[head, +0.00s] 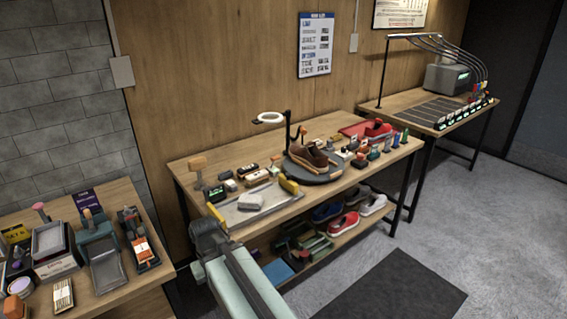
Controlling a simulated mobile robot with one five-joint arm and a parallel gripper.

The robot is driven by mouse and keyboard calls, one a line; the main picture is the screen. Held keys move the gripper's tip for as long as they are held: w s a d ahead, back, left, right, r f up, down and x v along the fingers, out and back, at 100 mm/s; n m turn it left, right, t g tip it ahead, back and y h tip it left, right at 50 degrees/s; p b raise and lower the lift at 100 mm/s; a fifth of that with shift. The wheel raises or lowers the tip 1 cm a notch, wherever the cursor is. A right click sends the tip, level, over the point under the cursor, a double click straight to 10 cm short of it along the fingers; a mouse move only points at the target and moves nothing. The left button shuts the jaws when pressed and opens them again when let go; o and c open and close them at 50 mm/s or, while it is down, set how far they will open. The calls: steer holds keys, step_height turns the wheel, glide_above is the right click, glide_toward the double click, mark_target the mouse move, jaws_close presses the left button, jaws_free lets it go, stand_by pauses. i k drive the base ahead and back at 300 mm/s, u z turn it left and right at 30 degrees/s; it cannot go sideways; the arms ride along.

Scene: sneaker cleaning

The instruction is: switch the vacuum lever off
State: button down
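A lever with a brown block-shaped knob (198,163) stands at the back left corner of the middle bench, near a small dark box with a green display (216,193). It looks upright; no label is readable, so I cannot tell for sure that it is the vacuum lever or which setting it is in. My arm reaches up from the bottom of the picture, and its dark grey end with my gripper (209,228) is at the bench's front left edge, apart from and in front of the lever. The fingers are too unclear to tell open from shut.
A metal plate (238,214) with a grey block (250,202) and yellow end pieces lies near my gripper. The left bench (126,190) carries several devices. Floor at right is clear.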

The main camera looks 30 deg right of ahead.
mark_target(274, 158)
steer(key=z, duration=0.1)
steer(key=i, duration=0.9)
